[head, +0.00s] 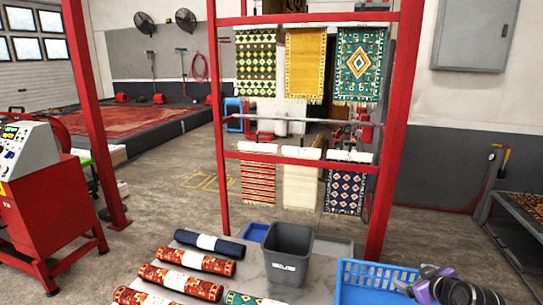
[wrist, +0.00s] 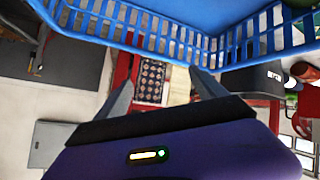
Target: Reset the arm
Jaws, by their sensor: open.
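My gripper (wrist: 162,84) is open in the wrist view. Its two dark fingers stand apart with nothing between them. In the head view my gripper (head: 408,288) is at the bottom right, over or beside the right part of the blue basket (head: 372,276); I cannot tell its height above it. The basket (wrist: 185,42) also crosses the top of the wrist view, close to the fingers. The lower part of my arm is cut off by the head view's bottom edge.
A grey bin (head: 289,258) stands left of the basket. Several rolled rugs (head: 197,261) lie on the table at the left. Behind, a red frame (head: 391,140) holds hanging rugs. A red machine (head: 35,195) stands far left, and a metal table (head: 518,238) at right.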

